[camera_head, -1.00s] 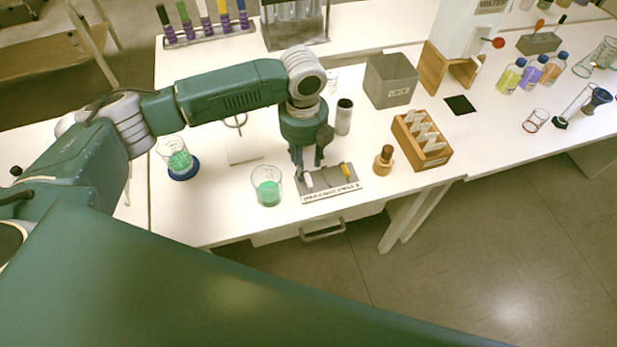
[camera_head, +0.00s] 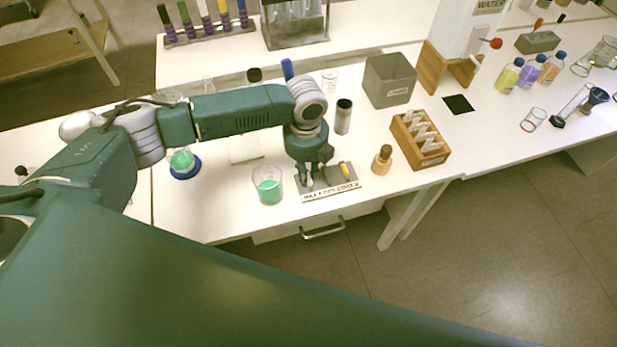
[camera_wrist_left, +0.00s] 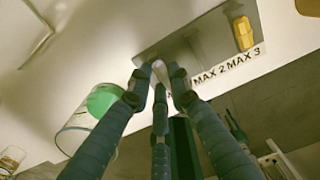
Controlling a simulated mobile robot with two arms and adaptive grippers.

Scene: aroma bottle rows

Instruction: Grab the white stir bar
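The white stir bar (camera_wrist_left: 161,73) lies at the near-left end of a grey holder (camera_wrist_left: 208,50) and shows between my left fingers in the wrist view. In the head view my left gripper (camera_head: 312,181) is lowered over the left part of the holder (camera_head: 333,183) and hides the white bar. In the wrist view the left fingertips (camera_wrist_left: 160,72) stand on both sides of the bar, close to it, with a small gap; they look open. A yellow stir bar (camera_wrist_left: 243,33) lies at the holder's right end. My right gripper is not in view.
A beaker with green liquid (camera_head: 268,186) stands just left of the holder. A wooden-topped brown bottle (camera_head: 382,160), a wooden slide box (camera_head: 420,139) and a dark-topped cylinder (camera_head: 343,117) stand to the right and behind. The table's front edge is close to the holder.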

